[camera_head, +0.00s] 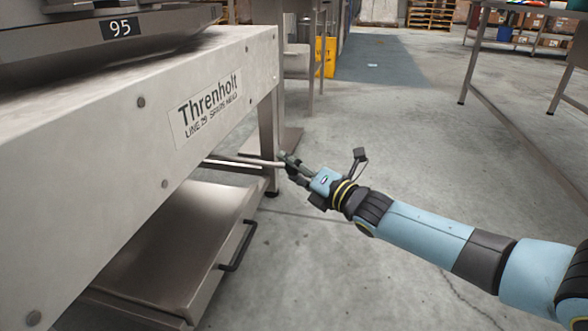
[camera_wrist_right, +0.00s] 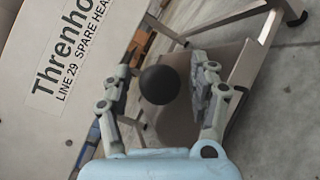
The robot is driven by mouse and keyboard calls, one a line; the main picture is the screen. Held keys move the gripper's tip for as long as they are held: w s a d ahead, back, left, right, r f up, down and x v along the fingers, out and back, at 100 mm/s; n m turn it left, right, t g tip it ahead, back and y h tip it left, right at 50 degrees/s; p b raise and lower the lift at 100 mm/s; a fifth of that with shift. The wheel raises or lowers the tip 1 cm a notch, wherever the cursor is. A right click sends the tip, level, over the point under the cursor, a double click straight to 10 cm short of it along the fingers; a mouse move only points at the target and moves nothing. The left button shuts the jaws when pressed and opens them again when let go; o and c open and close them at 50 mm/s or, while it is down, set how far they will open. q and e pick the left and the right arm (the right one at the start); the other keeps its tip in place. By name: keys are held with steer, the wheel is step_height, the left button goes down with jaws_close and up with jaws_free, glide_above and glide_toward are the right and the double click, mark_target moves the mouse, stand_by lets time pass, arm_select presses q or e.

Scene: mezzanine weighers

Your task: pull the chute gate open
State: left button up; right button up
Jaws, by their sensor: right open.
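My right gripper (camera_head: 290,166) reaches in from the right, beside the far end of the grey Threnholt machine (camera_head: 225,65). Pale rods (camera_head: 245,161) stick out from under the machine and end at the gripper. In the right wrist view, my right gripper (camera_wrist_right: 160,78) is open, with a round black knob (camera_wrist_right: 159,85) between its two fingers. Gaps show on both sides of the knob; whether the fingers touch it at depth I cannot tell. The gate plate itself cannot be made out. My left gripper is not in view.
A steel bin or tray (camera_head: 170,245) with a black bar handle (camera_head: 238,247) sits below the machine. A machine leg (camera_head: 268,140) stands close to my right gripper. The concrete floor (camera_head: 400,160) to the right is clear. Steel tables stand at the far right.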

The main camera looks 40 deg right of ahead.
jaws_close()
stand_by(0.4)
arm_select(q)
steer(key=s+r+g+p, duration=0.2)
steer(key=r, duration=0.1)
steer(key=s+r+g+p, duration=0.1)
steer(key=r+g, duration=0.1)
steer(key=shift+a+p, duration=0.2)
steer(key=shift+p, duration=0.2)
arm_select(e)
steer(key=s+d, duration=0.5)
steer(key=s, duration=0.2)
steer(key=shift+d+f, duration=0.2)
steer(key=shift+d, duration=0.2)
